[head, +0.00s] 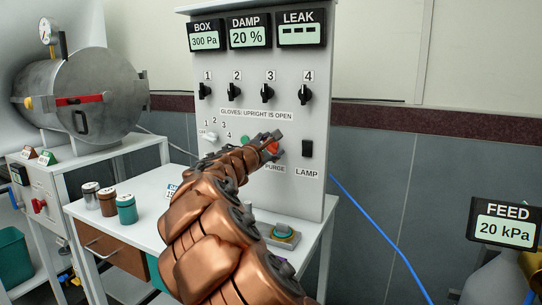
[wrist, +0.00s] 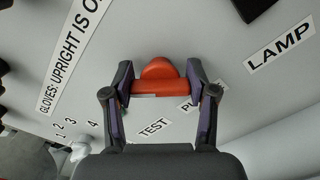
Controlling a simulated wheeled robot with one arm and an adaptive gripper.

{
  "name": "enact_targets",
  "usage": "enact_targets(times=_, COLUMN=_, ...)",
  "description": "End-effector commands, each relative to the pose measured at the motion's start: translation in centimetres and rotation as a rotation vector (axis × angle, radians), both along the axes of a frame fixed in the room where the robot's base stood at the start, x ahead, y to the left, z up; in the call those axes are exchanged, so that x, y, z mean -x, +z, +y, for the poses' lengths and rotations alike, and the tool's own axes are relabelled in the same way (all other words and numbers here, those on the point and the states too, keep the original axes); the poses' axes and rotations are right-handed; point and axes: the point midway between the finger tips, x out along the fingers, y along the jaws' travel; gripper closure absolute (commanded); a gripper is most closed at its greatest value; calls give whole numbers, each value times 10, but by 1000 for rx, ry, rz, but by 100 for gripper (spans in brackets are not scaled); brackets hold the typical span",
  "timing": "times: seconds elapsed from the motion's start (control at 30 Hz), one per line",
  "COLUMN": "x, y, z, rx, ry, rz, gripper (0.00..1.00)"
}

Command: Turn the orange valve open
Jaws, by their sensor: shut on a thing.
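The orange valve (wrist: 158,77) is a knob with a rounded top and a flat bar, on the pale panel. In the wrist view it lies between the two fingers of my gripper (wrist: 158,88), which are shut on its sides. In the head view my gripper (head: 267,141) reaches the panel and covers much of the valve (head: 272,149), just above the PURGE label. The PURGE label (wrist: 190,106) is partly hidden by a finger in the wrist view.
Several black knobs (head: 267,92) sit above on the panel. A black lamp switch (head: 307,150) is to the right and a green button (head: 245,140) to the left. Jars (head: 127,209) stand on the bench. The FEED display (head: 505,222) reads 20 kPa.

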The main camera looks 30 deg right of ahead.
Motion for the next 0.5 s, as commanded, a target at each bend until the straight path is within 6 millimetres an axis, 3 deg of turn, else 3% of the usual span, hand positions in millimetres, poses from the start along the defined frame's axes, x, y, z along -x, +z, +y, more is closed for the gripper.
enact_targets(times=0.5, x=1, y=-8, z=-1, rx=-247, ry=-1, rz=-410, gripper=78)
